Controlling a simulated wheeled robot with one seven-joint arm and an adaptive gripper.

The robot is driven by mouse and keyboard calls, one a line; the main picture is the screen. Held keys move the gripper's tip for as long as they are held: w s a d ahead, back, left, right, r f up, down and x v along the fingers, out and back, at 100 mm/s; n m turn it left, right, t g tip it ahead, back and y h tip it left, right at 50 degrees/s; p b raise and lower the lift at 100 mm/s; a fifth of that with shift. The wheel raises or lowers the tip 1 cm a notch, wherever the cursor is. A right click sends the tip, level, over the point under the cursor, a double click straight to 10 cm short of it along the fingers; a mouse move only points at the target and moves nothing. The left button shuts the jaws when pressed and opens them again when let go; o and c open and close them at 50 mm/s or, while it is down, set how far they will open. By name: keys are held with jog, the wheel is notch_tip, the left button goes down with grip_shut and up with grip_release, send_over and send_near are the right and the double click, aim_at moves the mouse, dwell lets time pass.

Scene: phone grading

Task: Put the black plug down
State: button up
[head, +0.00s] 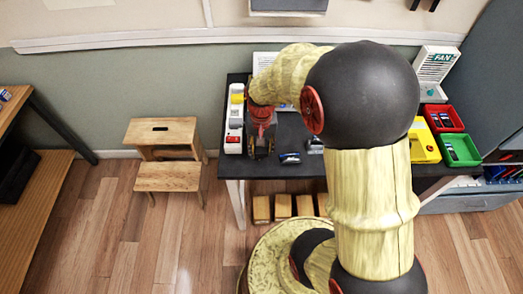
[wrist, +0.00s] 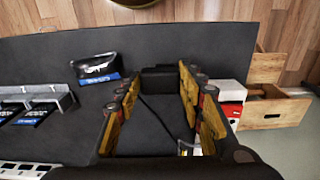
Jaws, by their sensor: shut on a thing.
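My gripper (head: 262,148) is low over the left end of the dark table (head: 238,170), just right of the white power strip (head: 234,122). In the wrist view my gripper (wrist: 160,82) is shut on a black block-like thing, the black plug (wrist: 162,79), held between the yellow-padded fingertips. A thin dark line like a cord runs below it. I cannot tell whether the plug touches the tabletop. The white and red end of the strip (wrist: 232,92) shows right of the fingers.
A phone (head: 290,158) lies right of my gripper; it also shows in the wrist view (wrist: 95,68). More phones on a grey stand (wrist: 30,105) are further left there. Yellow (head: 424,145), red (head: 443,118) and green (head: 460,150) bins stand at the right. A wooden step stool (head: 168,175) stands left of the table.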

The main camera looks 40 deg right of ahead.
jog(key=shift+f, duration=0.35)
jog(key=shift+f, duration=0.2)
jog(key=o, duration=1.2)
jog(key=shift+r, duration=0.1)
